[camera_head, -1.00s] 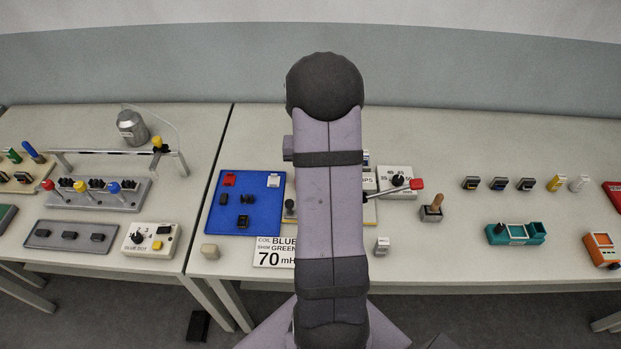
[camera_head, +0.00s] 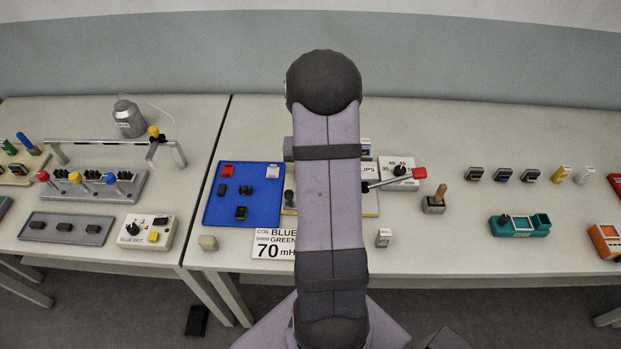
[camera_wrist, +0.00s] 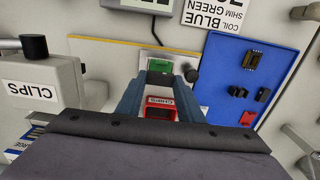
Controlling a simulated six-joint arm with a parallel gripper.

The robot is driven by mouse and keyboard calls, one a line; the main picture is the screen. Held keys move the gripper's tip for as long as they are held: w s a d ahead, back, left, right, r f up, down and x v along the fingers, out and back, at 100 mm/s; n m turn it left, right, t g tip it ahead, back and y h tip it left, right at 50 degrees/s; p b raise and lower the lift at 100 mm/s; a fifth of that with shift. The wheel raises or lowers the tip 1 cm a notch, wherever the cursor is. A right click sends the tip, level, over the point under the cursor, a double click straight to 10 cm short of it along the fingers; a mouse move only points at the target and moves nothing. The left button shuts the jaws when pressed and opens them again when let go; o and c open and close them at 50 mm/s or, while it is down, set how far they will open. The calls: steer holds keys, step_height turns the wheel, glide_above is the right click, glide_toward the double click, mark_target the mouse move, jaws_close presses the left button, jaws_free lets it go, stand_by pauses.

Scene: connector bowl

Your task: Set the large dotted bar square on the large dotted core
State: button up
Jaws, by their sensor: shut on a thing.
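My gripper (camera_wrist: 160,82) shows in the wrist view, its two blue-grey fingers closed in on a small piece. A green face (camera_wrist: 160,65) shows between the fingertips. I cannot tell whether that piece is the large dotted bar. In the head view my arm hides the gripper and most of the work board (camera_head: 371,207) under it. The blue tray (camera_head: 212,214) left of the arm holds several dark pieces, one of them at its front (camera_head: 241,213). That piece shows in the wrist view too (camera_wrist: 252,62). The large dotted core cannot be picked out; dots are too small to read.
A red-knobbed lever (camera_head: 419,173) sticks out right of my arm. The blue tray also holds a red block (camera_head: 227,170) and a white block (camera_head: 273,171). A sign (camera_head: 272,244) lies in front. A red labelled box (camera_wrist: 160,105) shows between my fingers' bases.

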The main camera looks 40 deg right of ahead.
steer(key=shift+f+b, duration=0.65)
steer(key=shift+f, duration=0.55)
steer(key=o, duration=1.2)
steer(key=shift+c, duration=0.2)
steer(key=shift+r+b, duration=1.1)
steer(key=shift+r, duration=2.55)
